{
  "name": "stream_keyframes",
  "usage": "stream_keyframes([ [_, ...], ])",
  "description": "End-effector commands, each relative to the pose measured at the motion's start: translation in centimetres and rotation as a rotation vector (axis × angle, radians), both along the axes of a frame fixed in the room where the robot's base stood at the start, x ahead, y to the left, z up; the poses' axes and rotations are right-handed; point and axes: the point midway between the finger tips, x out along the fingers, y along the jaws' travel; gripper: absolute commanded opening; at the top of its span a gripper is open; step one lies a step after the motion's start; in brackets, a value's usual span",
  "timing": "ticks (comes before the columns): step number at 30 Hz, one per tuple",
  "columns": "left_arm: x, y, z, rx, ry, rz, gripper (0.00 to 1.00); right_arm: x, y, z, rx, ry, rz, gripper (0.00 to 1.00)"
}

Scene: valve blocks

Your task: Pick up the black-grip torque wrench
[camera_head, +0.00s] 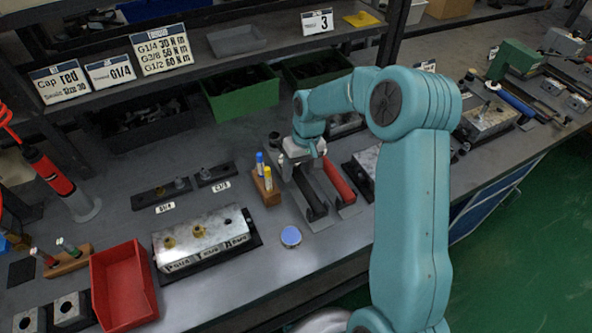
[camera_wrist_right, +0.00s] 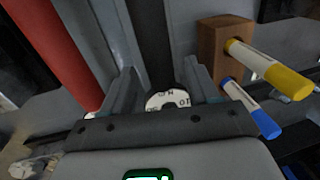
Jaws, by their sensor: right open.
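The black-grip torque wrench (camera_head: 312,197) lies in a grey cradle on the bench, beside a red-grip wrench (camera_head: 337,182). My right gripper (camera_head: 303,158) is over the far end of this cradle, pointing down. In the right wrist view the open fingers (camera_wrist_right: 163,92) stand either side of a round white lettered part (camera_wrist_right: 168,98). A dark strip (camera_wrist_right: 155,40) runs away beyond it, and the red grip (camera_wrist_right: 52,48) is to the left. Contact with the wrench cannot be told. My left gripper does not show.
A wooden block (camera_head: 265,187) with blue and yellow markers stands close left of the cradle, near a finger in the wrist view. A metal valve block (camera_head: 203,240), a red tray (camera_head: 124,287) and a blue-topped disc (camera_head: 291,236) are on the bench. Shelving runs behind.

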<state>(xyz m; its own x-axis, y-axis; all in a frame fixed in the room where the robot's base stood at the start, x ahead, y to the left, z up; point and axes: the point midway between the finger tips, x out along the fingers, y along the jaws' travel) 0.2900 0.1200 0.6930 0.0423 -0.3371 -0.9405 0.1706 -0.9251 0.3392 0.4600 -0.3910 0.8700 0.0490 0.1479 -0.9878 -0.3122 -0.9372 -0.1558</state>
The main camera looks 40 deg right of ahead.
Motion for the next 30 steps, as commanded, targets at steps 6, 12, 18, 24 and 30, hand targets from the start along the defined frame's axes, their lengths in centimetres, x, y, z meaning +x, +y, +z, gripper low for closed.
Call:
stream_keyframes([
  [6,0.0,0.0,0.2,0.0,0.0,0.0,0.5,0.3,0.3,-1.9,0.0,0.0,0.0,0.6],
  [12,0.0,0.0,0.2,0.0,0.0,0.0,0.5,0.3,0.3,-1.9,0.0,-0.001,0.0,0.53],
  [18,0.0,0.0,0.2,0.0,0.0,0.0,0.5,0.3,0.3,-1.9,0.0,-0.001,0.0,0.0],
  [24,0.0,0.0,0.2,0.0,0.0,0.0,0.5,0.4,0.2,-1.8,-0.001,-0.004,-0.001,0.0],
  [30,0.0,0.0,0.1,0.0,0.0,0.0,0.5,0.4,0.2,-0.9,-0.003,-0.005,-0.001,0.0],
])
